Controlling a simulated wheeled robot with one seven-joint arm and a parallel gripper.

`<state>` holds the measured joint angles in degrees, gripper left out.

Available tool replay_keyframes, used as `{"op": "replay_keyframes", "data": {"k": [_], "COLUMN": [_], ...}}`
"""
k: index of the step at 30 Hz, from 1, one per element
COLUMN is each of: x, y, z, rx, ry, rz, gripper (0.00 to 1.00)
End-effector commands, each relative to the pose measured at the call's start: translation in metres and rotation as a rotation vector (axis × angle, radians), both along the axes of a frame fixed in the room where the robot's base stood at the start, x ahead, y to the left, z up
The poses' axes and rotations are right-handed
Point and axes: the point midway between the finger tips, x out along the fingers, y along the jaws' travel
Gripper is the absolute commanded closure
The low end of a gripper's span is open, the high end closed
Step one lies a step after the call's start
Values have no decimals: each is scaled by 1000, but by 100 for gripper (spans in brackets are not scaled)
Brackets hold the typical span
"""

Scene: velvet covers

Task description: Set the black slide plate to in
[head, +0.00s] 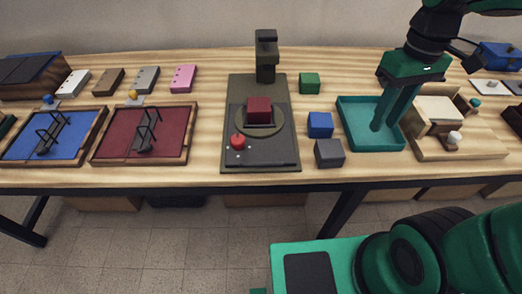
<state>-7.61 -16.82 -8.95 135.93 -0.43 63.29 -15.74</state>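A dark press-like stand (236,92) sits in the middle of the table, with an upright post (266,55) at its far end. The black slide plate (272,154) lies on its base and reaches toward the near edge. A red knob (238,142) stands on the plate's near left part. A dark red block (259,109) rests on a round olive disc (278,124) at the plate's middle. My gripper (384,127) is to the right of the stand, pointing down over a teal tray (354,106). Its fingers look close together, and I see nothing between them; the gap is unclear.
Green (309,83), blue (320,124) and grey (329,152) blocks stand between the stand and the tray. A wooden fixture (465,146) is right of the tray. Red (175,120) and blue (75,135) framed panels with wire handles lie left. Bare wood separates the red panel and stand.

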Motion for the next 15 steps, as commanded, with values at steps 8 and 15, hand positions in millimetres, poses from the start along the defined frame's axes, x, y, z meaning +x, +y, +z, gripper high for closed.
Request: {"op": "replay_keyframes", "data": {"k": [8,15], "x": [39,30], "y": [138,238], "z": [4,0], "rx": [60,111], "ry": [43,78], "rz": [675,1127], "gripper": [72,72]}}
